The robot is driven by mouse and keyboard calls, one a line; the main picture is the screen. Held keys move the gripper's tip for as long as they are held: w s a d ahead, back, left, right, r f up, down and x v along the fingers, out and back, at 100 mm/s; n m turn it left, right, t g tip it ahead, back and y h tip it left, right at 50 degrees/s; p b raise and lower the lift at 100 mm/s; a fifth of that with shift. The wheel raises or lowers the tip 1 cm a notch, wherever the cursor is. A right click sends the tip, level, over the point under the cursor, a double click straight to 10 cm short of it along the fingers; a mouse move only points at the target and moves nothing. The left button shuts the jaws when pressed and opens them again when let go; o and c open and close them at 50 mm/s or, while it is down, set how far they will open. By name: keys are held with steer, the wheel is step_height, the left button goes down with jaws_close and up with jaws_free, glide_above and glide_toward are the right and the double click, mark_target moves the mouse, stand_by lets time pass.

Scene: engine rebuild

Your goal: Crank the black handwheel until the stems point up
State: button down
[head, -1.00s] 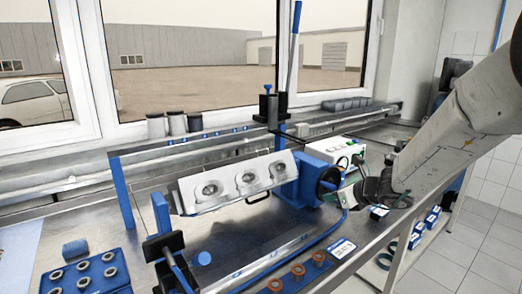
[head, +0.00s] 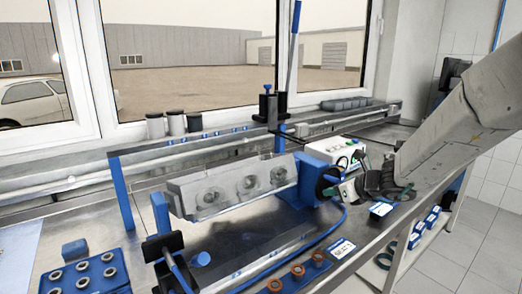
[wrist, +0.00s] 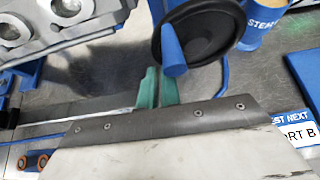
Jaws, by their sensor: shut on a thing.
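The cylinder head (head: 232,190) is a grey block clamped in the blue fixture. Its face with three round valve seats tilts steeply toward the front; part of it also shows in the wrist view (wrist: 85,35). I cannot make out the stems. The black handwheel (head: 328,180) sits at the fixture's right end; in the wrist view the handwheel (wrist: 205,30) carries a blue crank handle (wrist: 173,52). My gripper (wrist: 158,88), with green fingers, is shut on this handle at its near end. In the head view my gripper (head: 358,180) is right beside the wheel.
A control box (head: 338,150) stands behind the wheel. A blue tray (head: 88,272) with several rings lies at front left. Orange rings (head: 297,272) and a label card (head: 341,249) lie along the front edge. A blue hose (head: 318,235) runs across the bench.

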steer(key=shift+a+r, duration=0.1)
steer(key=shift+r, duration=0.05)
steer(key=shift+w+r, duration=0.1)
steer(key=shift+r, duration=0.3)
steer(key=shift+d+r, duration=0.1)
steer(key=shift+d, duration=0.1)
steer(key=shift+w+d+r, duration=0.1)
steer(key=shift+d+r, duration=0.05)
steer(key=shift+r, duration=0.15)
steer(key=shift+w+d+r, duration=0.2)
steer(key=shift+r, duration=0.2)
stand_by(0.3)
